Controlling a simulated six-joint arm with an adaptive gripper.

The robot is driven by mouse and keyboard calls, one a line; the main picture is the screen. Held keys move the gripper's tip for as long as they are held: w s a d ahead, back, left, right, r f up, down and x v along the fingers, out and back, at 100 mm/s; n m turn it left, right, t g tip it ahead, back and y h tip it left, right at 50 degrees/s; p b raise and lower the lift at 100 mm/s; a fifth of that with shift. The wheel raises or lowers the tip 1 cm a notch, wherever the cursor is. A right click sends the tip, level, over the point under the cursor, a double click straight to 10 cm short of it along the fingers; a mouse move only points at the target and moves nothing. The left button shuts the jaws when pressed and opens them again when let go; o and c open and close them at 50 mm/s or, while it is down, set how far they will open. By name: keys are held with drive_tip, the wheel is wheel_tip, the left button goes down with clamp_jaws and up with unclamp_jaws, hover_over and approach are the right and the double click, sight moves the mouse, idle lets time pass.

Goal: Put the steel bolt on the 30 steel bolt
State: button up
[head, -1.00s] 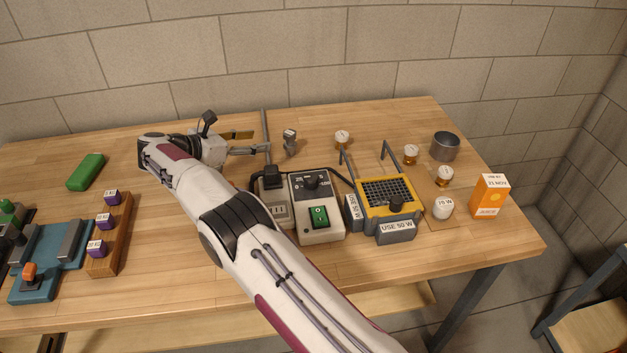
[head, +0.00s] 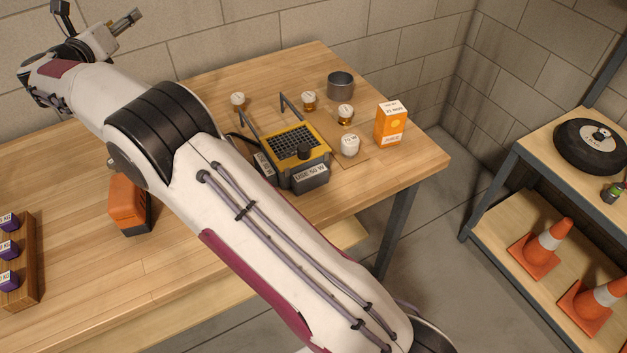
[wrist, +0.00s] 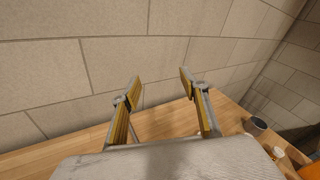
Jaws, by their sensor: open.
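I cannot make out a steel bolt or anything marked 30 in these views. My gripper (head: 99,14) is at the upper left of the head view, raised in front of the block wall. In the wrist view my gripper (wrist: 160,82) has its two fingers wide apart with nothing between them; wall shows behind. A grey metal cup (head: 340,86) stands at the back right of the bench, far from my gripper; it also shows in the wrist view (wrist: 256,124). My arm hides much of the bench middle.
On the bench (head: 75,165) are a yellow-framed unit (head: 297,145) with two upright posts, several bulbs, an orange carton (head: 391,124), an orange-and-black object (head: 128,205) and a wooden rack (head: 28,275) of purple blocks. A shelf with a wheel (head: 592,146) and cones stands right.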

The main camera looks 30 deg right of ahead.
wheel_tip(320, 180, up, 10)
drive_tip(key=n+t+y, duration=0.3)
drive_tip(key=n, duration=0.3)
drive_tip(key=s+d+r+n+y, duration=0.1)
drive_tip(key=s+r+n+y, duration=0.3)
drive_tip(key=s+n, duration=0.35)
drive_tip(key=s+r+n+y, duration=0.3)
drive_tip(key=s+n+y, duration=0.1)
drive_tip(key=s+n, duration=0.35)
drive_tip(key=s+d+f+n+g, duration=0.4)
drive_tip(key=s+f, duration=0.4)
drive_tip(key=s, duration=0.7)
drive_tip(key=s+d+f+n+g+h, duration=0.1)
drive_tip(key=s+d+f+n+g, duration=0.2)
drive_tip(key=s, duration=1.2)
drive_tip(key=s+d+f+n+g+h, duration=0.1)
drive_tip(key=s+d+f+n+g, duration=0.3)
drive_tip(key=s+f, duration=1.1)
drive_tip(key=d+n, duration=0.3)
drive_tip(key=n, duration=0.3)
drive_tip(key=shift+d+g, duration=0.3)
